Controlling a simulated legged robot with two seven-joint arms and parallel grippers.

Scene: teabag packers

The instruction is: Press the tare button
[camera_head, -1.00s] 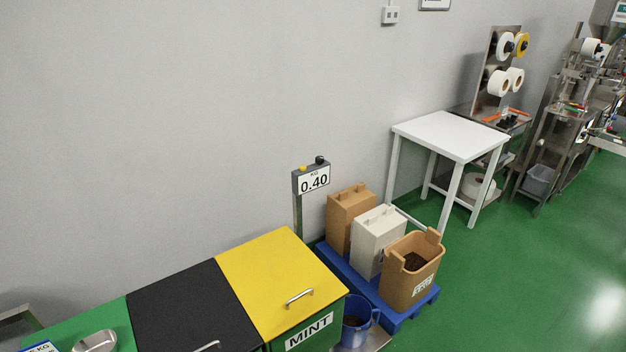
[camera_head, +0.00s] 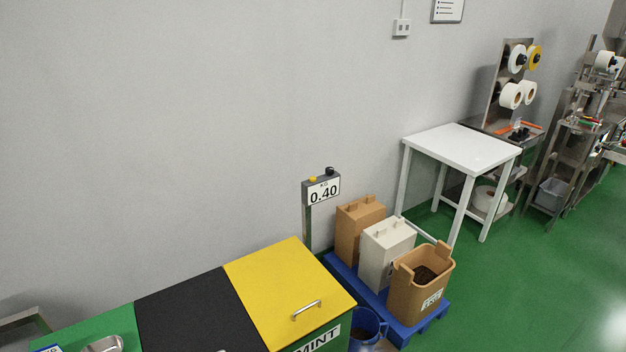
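The scale display (camera_head: 322,190) stands on a grey post behind the yellow-lidded bin and reads 0.40 KG. On its top edge are a yellow button (camera_head: 313,178) and a black button (camera_head: 330,171); no label shows which is the tare button. A blue jug (camera_head: 368,326) stands low beside the yellow-lidded bin, on what looks like a metal platform, partly cut by the lower picture edge. Neither of my grippers is in view.
Bins with a yellow lid (camera_head: 290,282), a black lid (camera_head: 195,315) and a green lid line the lower left. A blue pallet (camera_head: 432,322) holds two lidded boxes and an open tan bin (camera_head: 420,290). A white table (camera_head: 462,146) stands behind. Green floor is open at right.

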